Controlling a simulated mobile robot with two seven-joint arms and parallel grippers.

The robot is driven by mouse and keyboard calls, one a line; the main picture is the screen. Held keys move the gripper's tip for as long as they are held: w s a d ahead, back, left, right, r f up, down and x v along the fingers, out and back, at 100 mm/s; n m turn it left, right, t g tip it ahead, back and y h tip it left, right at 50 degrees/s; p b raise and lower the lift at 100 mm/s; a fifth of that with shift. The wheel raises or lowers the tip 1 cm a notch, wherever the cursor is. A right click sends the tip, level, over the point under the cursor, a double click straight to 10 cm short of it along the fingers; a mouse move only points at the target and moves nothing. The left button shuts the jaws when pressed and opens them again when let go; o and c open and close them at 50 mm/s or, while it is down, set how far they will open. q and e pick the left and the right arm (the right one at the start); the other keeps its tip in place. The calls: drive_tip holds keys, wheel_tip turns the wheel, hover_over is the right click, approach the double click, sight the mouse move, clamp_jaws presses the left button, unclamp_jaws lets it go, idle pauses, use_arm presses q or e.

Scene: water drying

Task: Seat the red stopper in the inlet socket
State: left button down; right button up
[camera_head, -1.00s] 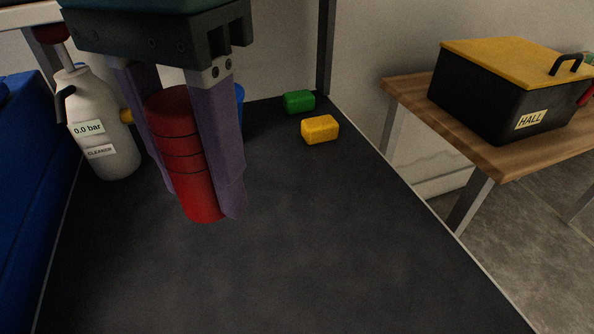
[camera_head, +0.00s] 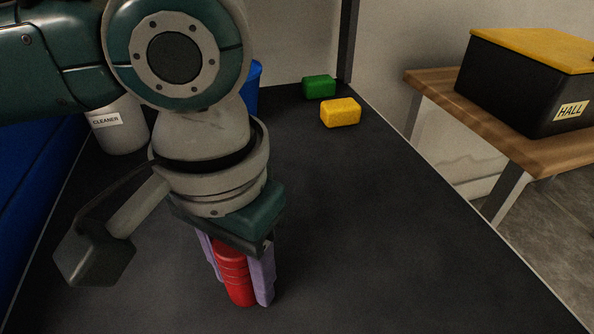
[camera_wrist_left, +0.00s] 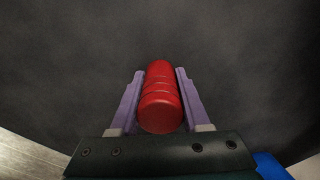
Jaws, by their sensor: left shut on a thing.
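The red stopper (camera_head: 236,277) is a ribbed red cylinder, held between the purple fingers of my left gripper (camera_head: 240,285). It points downward over the dark tabletop; whether its lower end touches the surface I cannot tell. In the left wrist view the stopper (camera_wrist_left: 160,100) lies lengthwise between the two fingers (camera_wrist_left: 154,98), with a finger on each side. The inlet socket is not visible in either view. My right gripper is not in view.
A green block (camera_head: 319,87) and a yellow block (camera_head: 340,112) lie at the back. The cleaner bottle (camera_head: 122,135) and a blue object (camera_head: 252,88) are partly behind my arm. A black box with a yellow lid (camera_head: 520,85) stands on a wooden table (camera_head: 450,100). The dark tabletop (camera_head: 400,230) is clear at right.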

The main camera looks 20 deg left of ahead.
use_arm(q)
drive_tip(key=shift+f, duration=0.1)
drive_tip(key=shift+c, duration=1.9)
unclamp_jaws()
